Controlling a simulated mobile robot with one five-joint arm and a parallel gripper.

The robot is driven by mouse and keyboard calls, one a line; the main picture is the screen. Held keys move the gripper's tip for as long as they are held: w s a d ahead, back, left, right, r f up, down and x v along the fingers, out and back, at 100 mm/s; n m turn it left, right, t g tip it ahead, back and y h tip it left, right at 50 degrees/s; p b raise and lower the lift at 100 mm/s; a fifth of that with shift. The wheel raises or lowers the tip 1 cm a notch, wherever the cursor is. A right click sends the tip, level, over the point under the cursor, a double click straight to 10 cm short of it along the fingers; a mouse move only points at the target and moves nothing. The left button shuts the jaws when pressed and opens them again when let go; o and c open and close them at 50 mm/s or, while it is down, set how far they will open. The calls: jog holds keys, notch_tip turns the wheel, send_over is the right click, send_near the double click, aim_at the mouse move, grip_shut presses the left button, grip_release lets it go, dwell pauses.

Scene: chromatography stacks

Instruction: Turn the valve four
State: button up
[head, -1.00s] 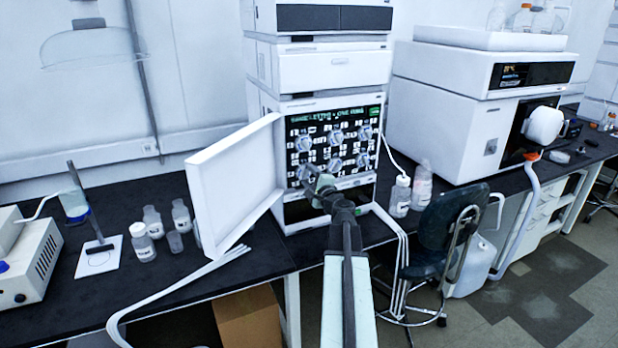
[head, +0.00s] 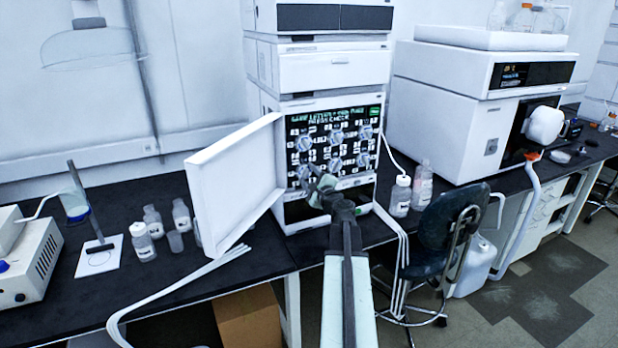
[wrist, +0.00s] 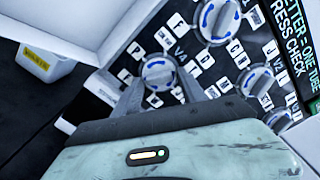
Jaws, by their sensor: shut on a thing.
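The valve panel (head: 350,150) is on the front of the stacked white instrument, with rows of round silver knobs. In the wrist view, my gripper (wrist: 163,82) has its two fingers on either side of a knob with a blue curved arrow (wrist: 158,71), and is shut on it. A green-lettered screen (head: 336,116) above the knobs includes the words "PRESS CHECK".
The open white door (head: 235,185) stands close to the left of my gripper. Several bottles (head: 152,222) are on the bench beyond it. More bottles (head: 401,195) and a dark chair (head: 447,235) are to the right. White tubes hang off the bench front.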

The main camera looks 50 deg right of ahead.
jog(key=o, duration=1.1)
jog(key=shift+c, duration=0.2)
jog(key=v, duration=0.7)
jog(key=shift+s, duration=0.35)
jog(key=shift+a+f, duration=0.1)
jog(key=shift+a, duration=0.05)
